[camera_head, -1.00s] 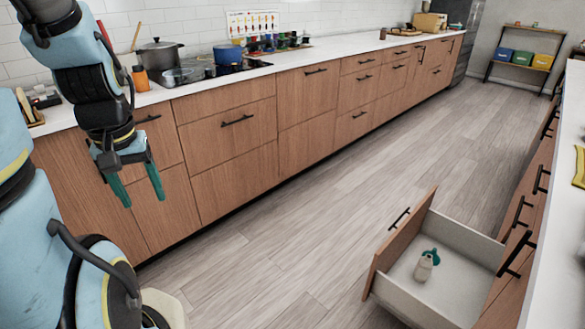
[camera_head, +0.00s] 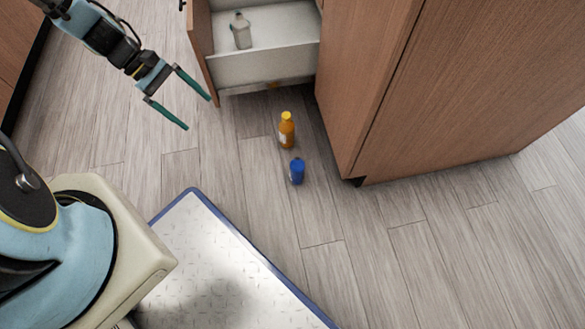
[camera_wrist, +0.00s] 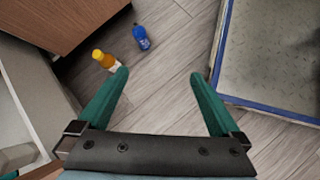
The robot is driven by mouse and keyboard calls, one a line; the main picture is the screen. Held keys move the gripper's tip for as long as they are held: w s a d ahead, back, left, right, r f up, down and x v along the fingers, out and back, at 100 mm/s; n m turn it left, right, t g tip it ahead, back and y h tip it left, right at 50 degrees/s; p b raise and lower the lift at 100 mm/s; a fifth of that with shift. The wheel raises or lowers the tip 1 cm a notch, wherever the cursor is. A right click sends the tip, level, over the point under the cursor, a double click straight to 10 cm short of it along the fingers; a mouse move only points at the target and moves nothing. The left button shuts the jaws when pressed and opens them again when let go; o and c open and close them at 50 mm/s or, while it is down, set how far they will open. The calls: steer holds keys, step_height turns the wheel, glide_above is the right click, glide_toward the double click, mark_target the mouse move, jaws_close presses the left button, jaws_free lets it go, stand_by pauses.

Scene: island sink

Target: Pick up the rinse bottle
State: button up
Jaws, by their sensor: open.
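A pale grey-white bottle (camera_head: 241,31) stands in the open drawer (camera_head: 262,68) at the top of the head view. An orange bottle with a yellow cap (camera_head: 286,131) stands on the floor below the drawer. A small blue bottle (camera_head: 297,171) stands just in front of it. No readable label shows which one is the rinse bottle. My gripper (camera_head: 198,113), with green fingers, is open and empty, left of the orange bottle in the picture. In the wrist view, the orange bottle (camera_wrist: 104,60) and blue bottle (camera_wrist: 141,37) appear beyond my open fingers (camera_wrist: 159,73).
The wooden cabinet (camera_head: 420,90) stands right of the bottles, its corner close to them. A pale blue-edged platform (camera_head: 215,265) lies at lower centre. The drawer wall (camera_wrist: 30,85) is at left in the wrist view. Wood floor is clear at right.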

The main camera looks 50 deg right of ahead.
mark_target(297, 167)
steer(key=s+d+f+n+g+h+b, duration=0.1)
steer(key=s+d+f+b, duration=0.3)
steer(key=f, duration=0.4)
steer(key=s+d+f+n+g+h+b, duration=0.1)
steer(key=s+d+f+g+b, duration=0.2)
steer(key=f, duration=0.5)
steer(key=s+d+f+n+h+b, duration=0.1)
steer(key=s+d+f+b, duration=0.3)
steer(key=f+b, duration=0.3)
steer(key=shift+n+g, duration=0.4)
steer(key=b+x, duration=0.1)
steer(key=x, duration=0.3)
steer(key=f+b+x, duration=0.1)
steer(key=b+x, duration=0.1)
steer(key=x, duration=0.2)
steer(key=b+x, duration=0.1)
steer(key=x, duration=0.3)
steer(key=shift+w+d+f, duration=0.15)
steer(key=shift+w+f, duration=0.05)
steer(key=shift+w, duration=0.2)
steer(key=shift+s+d, duration=0.15)
steer(key=shift+s, duration=0.1)
jaws_close()
